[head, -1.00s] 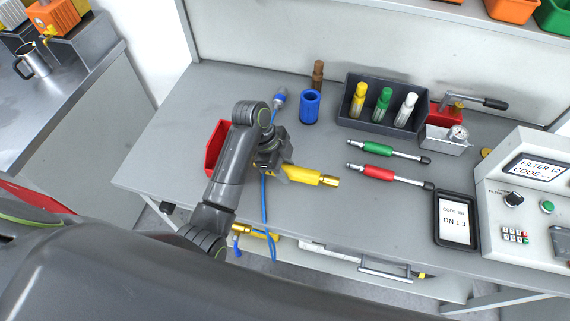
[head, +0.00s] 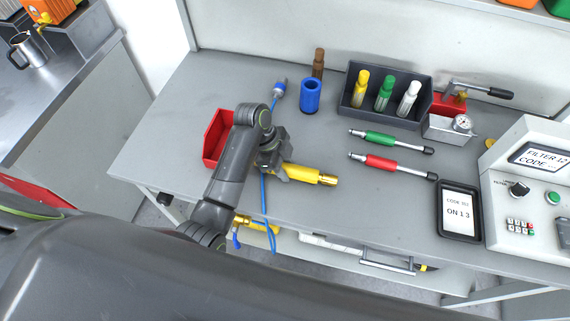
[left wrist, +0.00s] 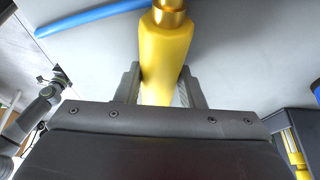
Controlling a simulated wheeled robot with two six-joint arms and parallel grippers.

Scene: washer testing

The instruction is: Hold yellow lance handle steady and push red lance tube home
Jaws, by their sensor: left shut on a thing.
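The yellow lance handle (head: 312,175), with a brass end pointing right, is held just above or at the grey bench; I cannot tell which. My left gripper (head: 284,171) is shut on it. In the left wrist view the yellow handle (left wrist: 165,62) runs between the two jaws, brass end at the top. The red lance tube (head: 381,163) lies on the bench right of the handle, apart from it, with a silver left end and dark right tip. A small grey arm end, seemingly my right gripper (left wrist: 58,78), shows at the left wrist view's left edge; its jaws are unclear.
A green lance tube (head: 381,139) lies behind the red one. A tablet (head: 459,228) and control box (head: 525,190) stand right. A black tray (head: 350,106) with bottles, a blue cylinder (head: 310,96) and a red bin (head: 212,146) surround the area. A blue hose (head: 264,200) hangs near the gripper.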

